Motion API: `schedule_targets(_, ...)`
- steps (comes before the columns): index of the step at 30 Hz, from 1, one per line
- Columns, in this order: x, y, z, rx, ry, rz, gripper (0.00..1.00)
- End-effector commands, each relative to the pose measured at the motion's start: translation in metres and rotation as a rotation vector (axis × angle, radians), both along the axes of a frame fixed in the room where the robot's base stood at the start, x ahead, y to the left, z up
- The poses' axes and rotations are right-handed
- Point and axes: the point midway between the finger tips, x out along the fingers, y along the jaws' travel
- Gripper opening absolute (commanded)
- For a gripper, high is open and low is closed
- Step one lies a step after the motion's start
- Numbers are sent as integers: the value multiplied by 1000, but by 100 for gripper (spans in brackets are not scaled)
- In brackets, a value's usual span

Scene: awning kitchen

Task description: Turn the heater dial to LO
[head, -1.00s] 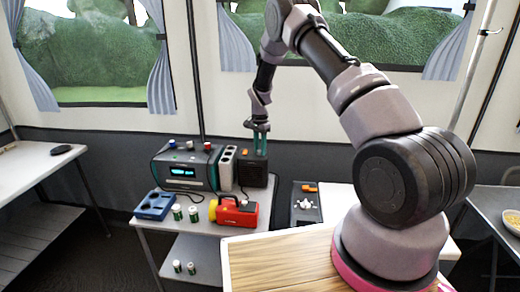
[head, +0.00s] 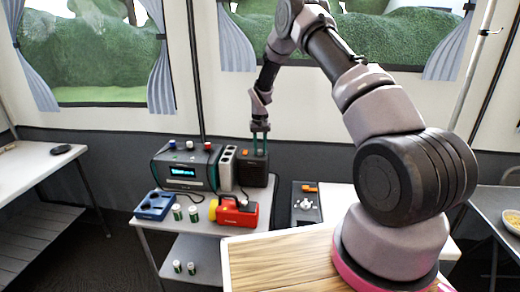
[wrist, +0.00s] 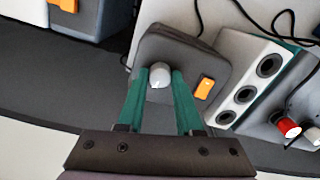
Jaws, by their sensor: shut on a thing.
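The heater (wrist: 190,48) is a small dark grey box with an orange switch (wrist: 204,88) and a round pale dial (wrist: 159,77). In the head view the heater (head: 254,172) stands at the back right of the side table. My gripper (wrist: 159,72) is over its top, with the teal fingers on both sides of the dial, shut on it. In the head view my gripper (head: 260,148) points straight down at the heater. The LO mark and the dial's pointer cannot be read.
A white socket strip (head: 227,168) stands close beside the heater, then a radio (head: 185,170) with knobs. Another dark device (head: 306,215) with an orange switch stands right.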

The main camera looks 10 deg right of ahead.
Motion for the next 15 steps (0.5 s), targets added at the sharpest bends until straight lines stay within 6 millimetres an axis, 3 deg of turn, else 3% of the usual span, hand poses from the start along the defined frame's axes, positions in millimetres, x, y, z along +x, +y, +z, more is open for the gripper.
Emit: schedule_targets(15, 0, 1, 0, 1, 0, 137, 0)
